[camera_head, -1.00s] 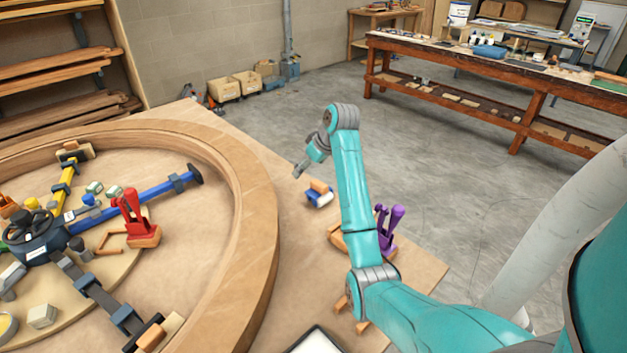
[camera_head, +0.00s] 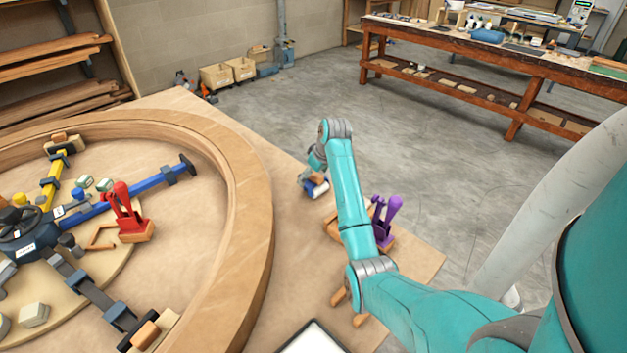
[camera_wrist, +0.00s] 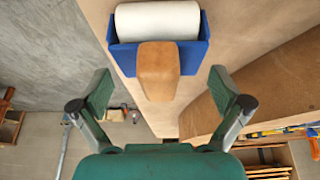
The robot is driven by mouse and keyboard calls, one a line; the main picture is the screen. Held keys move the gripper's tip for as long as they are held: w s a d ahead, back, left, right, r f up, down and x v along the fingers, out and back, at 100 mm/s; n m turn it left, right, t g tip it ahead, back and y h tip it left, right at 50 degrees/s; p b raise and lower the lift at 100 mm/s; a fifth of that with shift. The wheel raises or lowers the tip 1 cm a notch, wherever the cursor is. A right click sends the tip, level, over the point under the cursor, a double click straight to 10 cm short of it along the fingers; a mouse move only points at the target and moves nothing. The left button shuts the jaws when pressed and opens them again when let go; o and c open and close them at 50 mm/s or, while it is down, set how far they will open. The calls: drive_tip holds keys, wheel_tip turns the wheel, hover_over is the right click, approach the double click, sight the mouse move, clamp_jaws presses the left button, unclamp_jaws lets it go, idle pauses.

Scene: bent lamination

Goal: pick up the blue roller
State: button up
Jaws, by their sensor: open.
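The blue roller (camera_wrist: 190,56) shows at the top of the wrist view, with a white cylinder in a blue frame and a tan wooden handle (camera_wrist: 158,72) pointing toward my gripper. It lies on the light wooden table beside the curved wooden ring. My gripper (camera_wrist: 165,92) is open, one finger on each side of the handle's end, and nothing is held. In the head view the roller (camera_head: 316,190) is near the table's far edge, partly covered by my gripper (camera_head: 309,184). I cannot tell the exact height of the fingers above the table.
The thick curved wooden ring (camera_head: 255,225) stands left of the roller. A red clamp (camera_head: 128,212) stands inside it. A purple clamp (camera_head: 385,215) stands right of my forearm. A tablet-like white panel (camera_head: 312,340) lies near the front. The floor beyond the table is open.

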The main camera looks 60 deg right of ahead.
drive_tip(key=shift+x, duration=0.8)
drive_tip(key=shift+c, duration=0.3)
drive_tip(key=c, duration=1.1)
wheel_tip(320, 180, up, 10)
drive_tip(key=shift+r, duration=0.1)
drive_tip(key=shift+c, duration=0.2)
drive_tip(key=o, duration=0.5)
drive_tip(key=shift+c, duration=0.6)
